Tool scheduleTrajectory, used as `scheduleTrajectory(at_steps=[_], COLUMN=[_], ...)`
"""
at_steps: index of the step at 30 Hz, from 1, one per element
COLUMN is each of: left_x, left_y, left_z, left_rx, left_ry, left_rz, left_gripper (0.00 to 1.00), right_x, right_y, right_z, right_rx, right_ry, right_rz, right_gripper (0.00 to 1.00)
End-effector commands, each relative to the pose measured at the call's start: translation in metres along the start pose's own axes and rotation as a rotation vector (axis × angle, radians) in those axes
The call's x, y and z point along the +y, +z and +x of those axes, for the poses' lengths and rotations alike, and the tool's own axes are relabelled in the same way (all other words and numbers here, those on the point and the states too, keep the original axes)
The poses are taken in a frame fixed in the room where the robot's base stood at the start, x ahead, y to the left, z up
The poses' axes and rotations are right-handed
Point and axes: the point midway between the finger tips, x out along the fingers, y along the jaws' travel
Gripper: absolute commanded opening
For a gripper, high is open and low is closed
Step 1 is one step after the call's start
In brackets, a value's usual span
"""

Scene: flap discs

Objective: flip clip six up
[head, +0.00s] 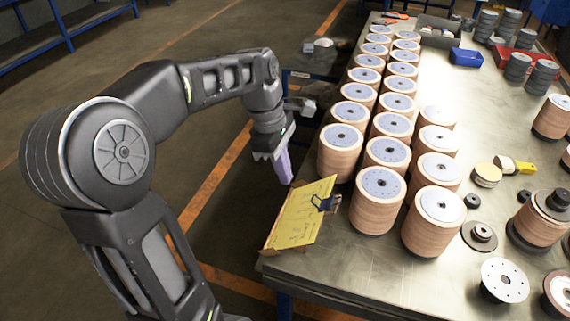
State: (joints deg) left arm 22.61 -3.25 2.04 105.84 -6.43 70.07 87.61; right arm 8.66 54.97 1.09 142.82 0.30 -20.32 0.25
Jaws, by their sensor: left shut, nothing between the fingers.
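A yellow clipboard (298,221) with writing on it leans tilted at the table's front left corner. A dark binder clip (325,202) sits on its right edge. Its lettering is too small to read, and I cannot tell a clip numbered six. My left gripper (284,170) hangs pointing down, just left of the table edge and above and behind the clipboard, apart from it. Its pale purple fingers are shut and empty. My right gripper is not in view.
Several stacks of flap discs (378,190) stand in rows right of the clipboard on the metal table (330,262). A yellow-handled brush (514,165), a blue box (466,57) and a red tray (512,57) lie farther right.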

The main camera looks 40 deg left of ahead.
Motion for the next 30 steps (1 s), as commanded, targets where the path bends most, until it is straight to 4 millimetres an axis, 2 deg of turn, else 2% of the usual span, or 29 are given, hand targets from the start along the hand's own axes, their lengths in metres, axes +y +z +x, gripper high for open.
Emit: scheduleTrajectory(at_steps=[10, 12, 18, 30], left_x=[-0.002, 0.0, 0.0, 0.0], left_y=[0.0, 0.015, 0.034, 0.038], left_z=[0.07, 0.058, 0.053, 0.053], left_rx=[0.0, -0.001, 0.0, 0.0], left_ry=[-0.005, 0.002, 0.0, 0.0], left_rz=[0.0, 0.004, 0.001, 0.0], left_gripper=[0.0, 0.0, 0.0, 0.0], right_x=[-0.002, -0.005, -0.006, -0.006], right_y=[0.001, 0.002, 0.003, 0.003], right_z=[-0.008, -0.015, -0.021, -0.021], right_rx=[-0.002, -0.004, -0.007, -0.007], right_ry=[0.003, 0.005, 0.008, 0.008], right_rz=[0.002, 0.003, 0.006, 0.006], right_gripper=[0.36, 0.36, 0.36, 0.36])
